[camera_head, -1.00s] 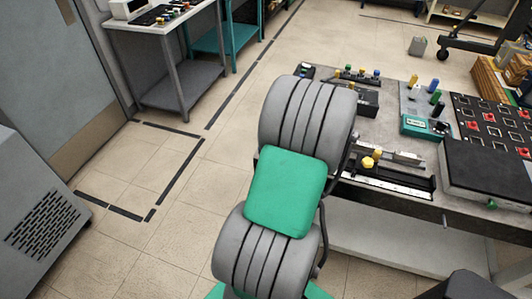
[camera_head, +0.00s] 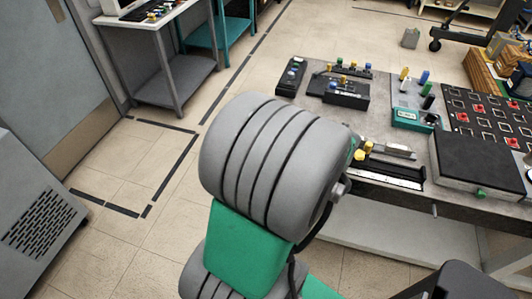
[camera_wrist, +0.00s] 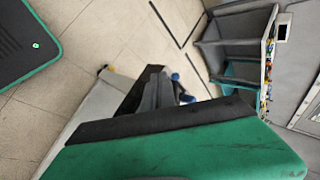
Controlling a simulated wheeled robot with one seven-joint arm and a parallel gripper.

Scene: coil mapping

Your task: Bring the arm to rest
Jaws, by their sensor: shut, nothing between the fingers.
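My arm (camera_head: 270,165) shows in the head view as large grey ribbed segments with a green link between them. It is bent and raised in front of the workbench's left end, and covers part of the bench edge. My gripper is hidden in the head view. In the wrist view, my gripper (camera_wrist: 160,95) shows as dark fingers beyond the green housing, shut and empty. It points over the floor, with nothing touching the fingertips that I can see.
The workbench (camera_head: 370,205) at right carries terminal blocks, a teal meter (camera_head: 413,118), a dark flat box (camera_head: 483,162) and a grid board (camera_head: 490,115). A grey stand (camera_head: 165,75) is at back left, a vented grey cabinet (camera_head: 35,215) at left. Floor between is clear.

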